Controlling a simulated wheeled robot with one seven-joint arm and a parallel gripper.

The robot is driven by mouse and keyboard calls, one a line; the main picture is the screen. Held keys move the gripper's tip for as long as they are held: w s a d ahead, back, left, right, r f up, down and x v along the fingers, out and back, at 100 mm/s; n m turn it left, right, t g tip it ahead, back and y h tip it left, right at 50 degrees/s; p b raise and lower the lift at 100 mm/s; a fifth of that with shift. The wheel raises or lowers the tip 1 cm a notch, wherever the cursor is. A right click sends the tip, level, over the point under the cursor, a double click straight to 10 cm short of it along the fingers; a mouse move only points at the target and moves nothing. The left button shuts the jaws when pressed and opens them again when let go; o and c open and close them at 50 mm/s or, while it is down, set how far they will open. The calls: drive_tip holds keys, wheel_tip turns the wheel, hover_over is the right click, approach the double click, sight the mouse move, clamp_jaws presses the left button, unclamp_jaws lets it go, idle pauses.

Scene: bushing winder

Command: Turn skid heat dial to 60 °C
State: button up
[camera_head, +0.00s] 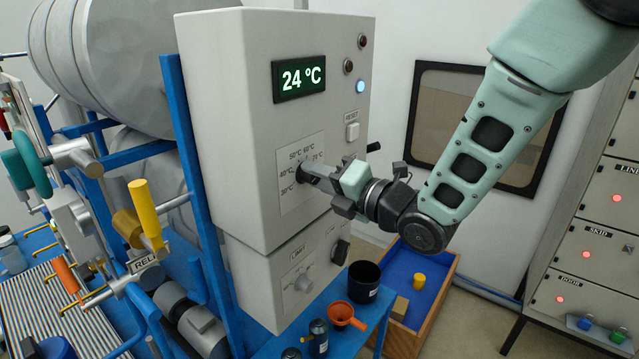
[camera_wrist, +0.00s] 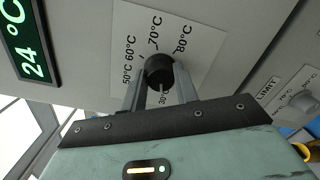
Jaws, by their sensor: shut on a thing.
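The dark skid heat dial (camera_head: 302,172) sits on a white scale plate on the front of the grey control box. Its scale is marked from 30 °C to 80 °C. My gripper (camera_head: 312,172) is shut on the dial, with one finger on each side of it. The dial also shows between the fingertips in the wrist view (camera_wrist: 159,69). A thin white mark there appears to point toward the 30 label, partly hidden by the gripper. The green display (camera_head: 299,78) above reads 24 °C.
A RESET button (camera_head: 352,131) and indicator lamps are on the box above right. A LIMIT knob (camera_head: 303,284) is on the lower box. An orange funnel (camera_head: 342,315) and a black cup (camera_head: 364,281) stand below my gripper. A cabinet with red lamps (camera_head: 617,198) stands at right.

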drive_tip(key=m+b, duration=0.2)
drive_tip(key=b, duration=0.1)
drive_tip(key=shift+d+f, duration=0.1)
drive_tip(key=shift+f, duration=0.15)
drive_tip(key=m+b, duration=0.3)
drive_tip(key=m, duration=0.1)
drive_tip(key=shift+w, duration=0.1)
drive_tip(key=m, duration=0.9)
drive_tip(key=m+g, duration=0.1)
drive_tip(key=m, duration=0.8)
drive_tip(key=shift+g, duration=0.3)
drive_tip(key=shift+m, duration=0.3)
drive_tip(key=o, duration=1)
drive_tip(key=shift+r, duration=0.1)
drive_tip(key=shift+y, duration=0.3)
